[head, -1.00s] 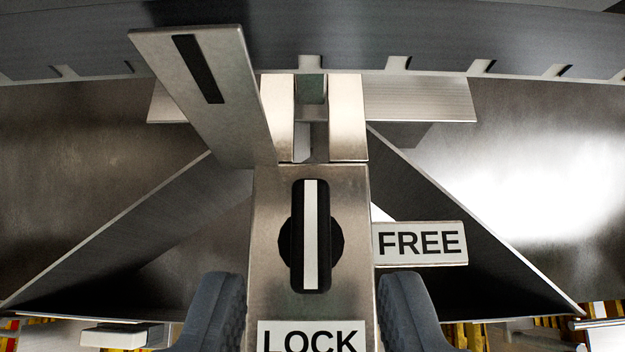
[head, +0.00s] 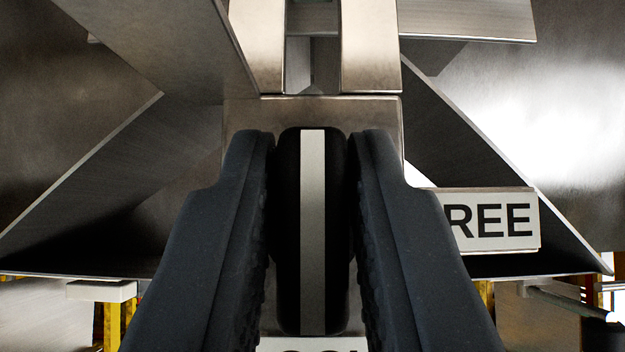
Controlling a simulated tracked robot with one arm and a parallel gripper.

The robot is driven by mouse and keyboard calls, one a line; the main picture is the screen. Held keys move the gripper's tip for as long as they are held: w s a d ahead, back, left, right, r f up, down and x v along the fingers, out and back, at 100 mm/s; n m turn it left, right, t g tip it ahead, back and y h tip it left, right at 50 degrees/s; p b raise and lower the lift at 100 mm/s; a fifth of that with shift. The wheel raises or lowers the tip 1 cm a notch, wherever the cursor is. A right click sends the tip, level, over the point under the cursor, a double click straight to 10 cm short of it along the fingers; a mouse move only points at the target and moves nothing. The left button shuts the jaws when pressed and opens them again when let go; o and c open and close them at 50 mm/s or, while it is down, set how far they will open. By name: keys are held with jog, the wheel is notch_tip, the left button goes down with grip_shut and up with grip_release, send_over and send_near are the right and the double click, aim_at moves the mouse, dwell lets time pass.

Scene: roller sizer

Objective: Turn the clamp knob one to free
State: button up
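The clamp knob (head: 312,230) is a black bar handle with a white stripe, standing vertical in the picture on a metal block (head: 312,110). The stripe's lower end points at the LOCK label (head: 312,345), which is mostly hidden. The FREE label (head: 495,221) is to the right of the knob, its first letter covered by my right finger. My gripper (head: 312,150) has its two dark padded fingers on either side of the knob bar. The fingers lie very close to the bar; I cannot tell whether they touch it.
A slanted metal plate (head: 160,45) is at the upper left, above the block. Two upright metal bars (head: 370,45) rise behind the block. Slanted metal panels (head: 90,180) flank it, and a pale rod (head: 570,303) shows at the lower right.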

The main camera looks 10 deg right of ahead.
grip_shut()
jog(key=shift+r+p, duration=0.15)
jog(key=shift+p, duration=0.2)
